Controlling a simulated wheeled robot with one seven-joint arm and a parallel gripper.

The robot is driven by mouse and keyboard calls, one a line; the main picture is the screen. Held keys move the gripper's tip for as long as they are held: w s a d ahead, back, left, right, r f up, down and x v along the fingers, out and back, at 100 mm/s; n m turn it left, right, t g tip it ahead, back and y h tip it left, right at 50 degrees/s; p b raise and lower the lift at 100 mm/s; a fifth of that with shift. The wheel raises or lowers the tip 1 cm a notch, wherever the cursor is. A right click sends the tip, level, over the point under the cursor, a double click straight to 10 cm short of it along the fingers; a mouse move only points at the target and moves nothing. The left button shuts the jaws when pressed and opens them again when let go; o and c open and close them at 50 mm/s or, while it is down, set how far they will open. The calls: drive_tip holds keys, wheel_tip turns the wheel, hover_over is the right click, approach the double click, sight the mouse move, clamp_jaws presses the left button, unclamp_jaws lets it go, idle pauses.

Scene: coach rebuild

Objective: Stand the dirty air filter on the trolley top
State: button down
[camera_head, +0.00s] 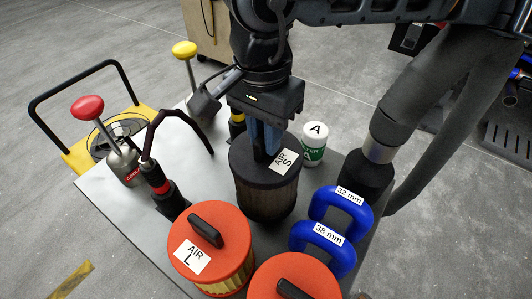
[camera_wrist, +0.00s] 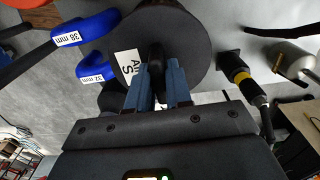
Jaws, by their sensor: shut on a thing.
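The dirty air filter (camera_head: 266,195) is a dark cylinder with a black lid labelled "AIR S" and dark, soiled pleats. My gripper (camera_head: 263,150) is shut on the handle on its lid, from above. In the wrist view the black lid (camera_wrist: 185,45) lies between and beyond the blue fingers of my gripper (camera_wrist: 157,95). The filter looks upright, over the pale grey metal top (camera_head: 118,195). Its lower end is partly hidden, and I cannot tell whether it touches the surface.
Two orange-lidded filters, one marked "AIR L" (camera_head: 192,257), stand in front. Blue rings marked 32 mm (camera_head: 352,207) and 38 mm (camera_head: 338,255) are close right. A white-and-green can (camera_head: 315,143) is behind right. A red-knobbed lever (camera_head: 88,108) and black-handled tool (camera_head: 160,180) stand left.

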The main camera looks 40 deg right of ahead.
drive_tip(key=shift+f+p, duration=0.35)
drive_tip(key=shift+f, duration=1.85)
drive_tip(key=c, duration=1)
unclamp_jaws()
drive_tip(key=shift+c, duration=0.2)
wheel_tip(320, 180, up, 12)
drive_tip(key=shift+r+b, duration=0.15)
drive_tip(key=shift+b, duration=0.65)
